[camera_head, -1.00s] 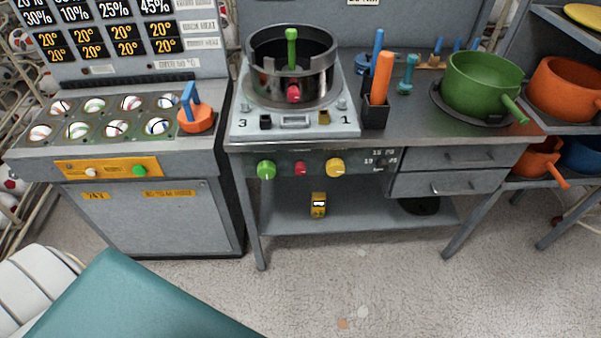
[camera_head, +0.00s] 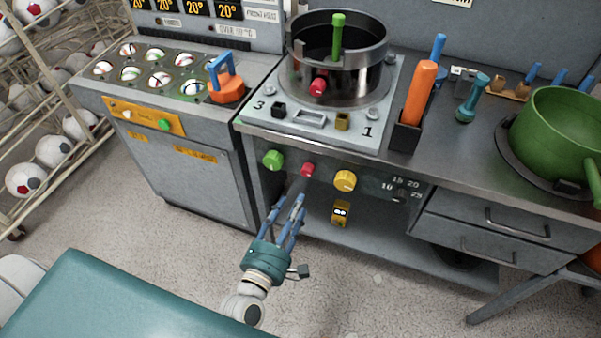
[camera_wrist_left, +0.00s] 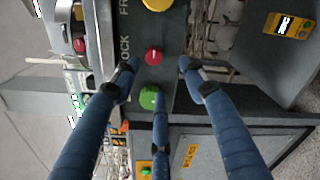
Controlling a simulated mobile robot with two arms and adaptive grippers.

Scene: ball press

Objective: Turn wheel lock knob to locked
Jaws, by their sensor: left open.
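The front panel of the press table carries a green knob (camera_head: 273,159), a small red knob (camera_head: 307,170) and a yellow knob (camera_head: 344,181). In the left wrist view the red knob (camera_wrist_left: 154,56) has a pale pointer mark. Partly hidden lettering beside it reads "OCK" and "FR", so it appears to be the wheel lock knob. My left gripper (camera_head: 290,207) is open and empty, below and in front of the red knob, apparently apart from it. In the left wrist view the blue fingers (camera_wrist_left: 158,72) spread around the red knob's position, with the green knob (camera_wrist_left: 150,97) partly behind one finger.
The press pot (camera_head: 335,70) stands above the panel. A steel ball cabinet (camera_head: 190,165) is at the left and a drawer unit (camera_head: 490,230) at the right. A yellow device (camera_head: 340,214) sits on the lower shelf.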

